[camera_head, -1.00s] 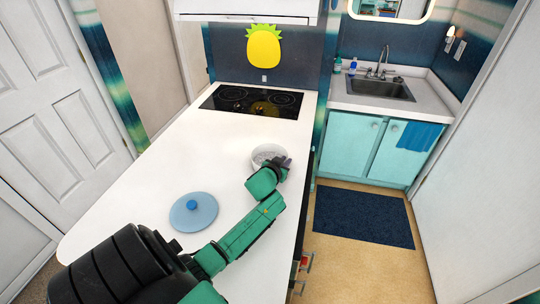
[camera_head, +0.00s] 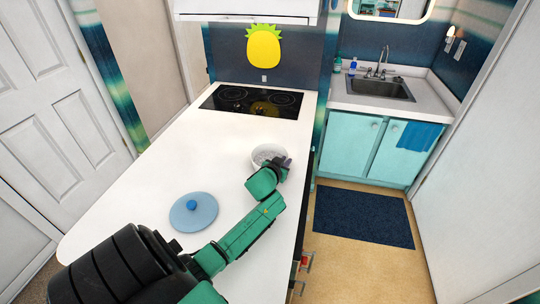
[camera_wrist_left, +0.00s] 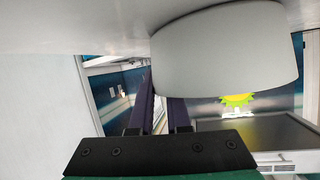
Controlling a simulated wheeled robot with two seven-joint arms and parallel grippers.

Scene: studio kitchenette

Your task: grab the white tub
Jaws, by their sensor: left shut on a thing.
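The white tub (camera_head: 262,152) is a round, open-topped bowl on the white counter, near its right edge, behind my left gripper. My left gripper (camera_head: 286,161) is at the tub's near right side, shut on its wall. In the left wrist view the tub (camera_wrist_left: 225,55) is large at the upper right, and its wall hides part of one of the dark fingers (camera_wrist_left: 160,108). The tub looks upright and at counter level; any gap beneath it cannot be told. My right gripper is not in view.
A blue lid (camera_head: 205,219) with a knob lies on the counter (camera_head: 150,185) left of my forearm. A black cooktop (camera_head: 252,101) is at the far end. The counter between cooktop and tub is clear. A sink (camera_head: 380,88) is beyond, at the right.

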